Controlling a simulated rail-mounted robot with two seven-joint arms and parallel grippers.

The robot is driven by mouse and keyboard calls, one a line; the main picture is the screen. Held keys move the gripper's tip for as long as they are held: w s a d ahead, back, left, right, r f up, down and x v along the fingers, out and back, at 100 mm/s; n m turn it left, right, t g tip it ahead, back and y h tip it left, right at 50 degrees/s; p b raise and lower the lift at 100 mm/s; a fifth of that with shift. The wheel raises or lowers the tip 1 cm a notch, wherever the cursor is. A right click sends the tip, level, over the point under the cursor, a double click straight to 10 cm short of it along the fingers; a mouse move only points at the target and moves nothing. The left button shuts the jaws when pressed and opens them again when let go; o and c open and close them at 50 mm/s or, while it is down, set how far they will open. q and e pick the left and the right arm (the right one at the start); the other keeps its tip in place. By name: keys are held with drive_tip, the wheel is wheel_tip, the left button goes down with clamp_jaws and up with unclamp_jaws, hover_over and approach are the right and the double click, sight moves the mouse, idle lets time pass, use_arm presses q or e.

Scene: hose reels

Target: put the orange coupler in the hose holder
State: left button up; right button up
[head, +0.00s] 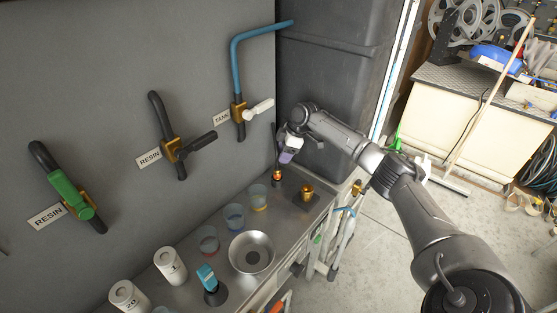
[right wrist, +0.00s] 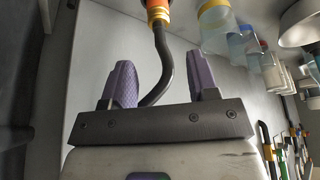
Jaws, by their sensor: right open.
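The orange coupler (head: 277,175) is at the far right end of the metal counter, on a thin black hose. It also shows at the top edge of the right wrist view (right wrist: 157,14), with the black hose (right wrist: 164,65) curving away from it between the fingers as seen. My right gripper (head: 287,152) is just above the coupler, its purple fingers open and apart. I cannot tell whether a finger touches the hose. A brass fitting (head: 307,189) on a dark base stands right of the coupler; I cannot tell whether it is the hose holder. My left gripper is out of view.
Several cups, including a yellow-based one (head: 258,197), and a metal bowl (head: 251,252) stand left of the coupler. A grey wall with valve pipes (head: 171,149) rises behind the counter. A dark cabinet (head: 325,90) stands beyond its right end.

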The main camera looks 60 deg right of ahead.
drive_tip(key=v, duration=0.4)
drive_tip(key=shift+r+p, duration=0.15)
drive_tip(key=shift+p, duration=0.2)
